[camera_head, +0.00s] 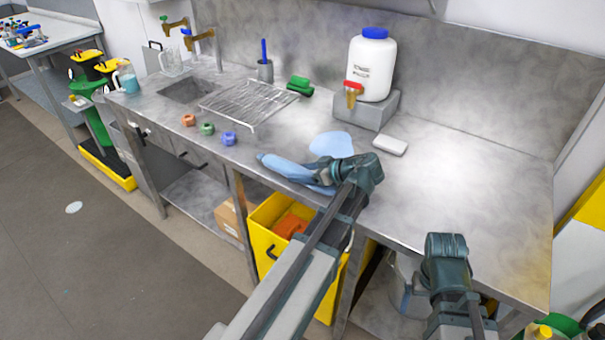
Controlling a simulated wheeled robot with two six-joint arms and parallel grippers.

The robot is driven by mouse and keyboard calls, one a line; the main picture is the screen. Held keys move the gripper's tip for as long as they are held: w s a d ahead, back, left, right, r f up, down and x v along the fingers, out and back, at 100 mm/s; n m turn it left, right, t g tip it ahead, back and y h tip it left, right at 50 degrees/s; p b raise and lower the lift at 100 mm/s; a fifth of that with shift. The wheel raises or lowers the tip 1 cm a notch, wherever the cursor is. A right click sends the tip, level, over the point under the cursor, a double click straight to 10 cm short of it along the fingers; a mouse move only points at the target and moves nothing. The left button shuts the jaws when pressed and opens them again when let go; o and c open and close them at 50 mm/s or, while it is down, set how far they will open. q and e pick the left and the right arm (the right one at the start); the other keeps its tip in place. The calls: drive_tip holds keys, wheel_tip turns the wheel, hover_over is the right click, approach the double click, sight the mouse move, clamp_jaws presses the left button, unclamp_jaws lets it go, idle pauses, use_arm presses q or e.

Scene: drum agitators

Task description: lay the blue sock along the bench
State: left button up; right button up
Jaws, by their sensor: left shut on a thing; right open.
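The blue sock (287,168) is long, limp and light blue. It lies at the front edge of the steel bench (455,187), running roughly along that edge, and its right end reaches my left gripper (350,172). My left gripper is shut on the sock near this end; the jaws hide part of it. Some of the sock near the gripper seems to hang at the edge. My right gripper (447,250) is open and empty near the bench's front edge at the right.
A light-blue flat piece (331,144) lies behind the sock. Orange, green and blue knobs (229,139) sit to the left. A wire rack (245,103), a white container (371,68) on a grey block and a white bar (390,145) stand behind. The bench's right part is clear.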

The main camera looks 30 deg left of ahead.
use_arm(q)
drive_tip(key=o, duration=1.5)
drive_tip(key=shift+c, duration=0.2)
drive_tip(key=shift+d+r+p, duration=0.15)
drive_tip(key=shift+r+p, duration=0.15)
drive_tip(key=shift+p, duration=0.15)
drive_tip(key=p+v, duration=0.5)
drive_tip(key=v, duration=0.5)
drive_tip(key=shift+d+r, duration=0.1)
drive_tip(key=shift+d, duration=0.1)
drive_tip(key=shift+s+d+r, duration=0.1)
drive_tip(key=shift+d+r, duration=0.1)
drive_tip(key=shift+d, duration=0.4)
drive_tip(key=shift+a+f, duration=0.1)
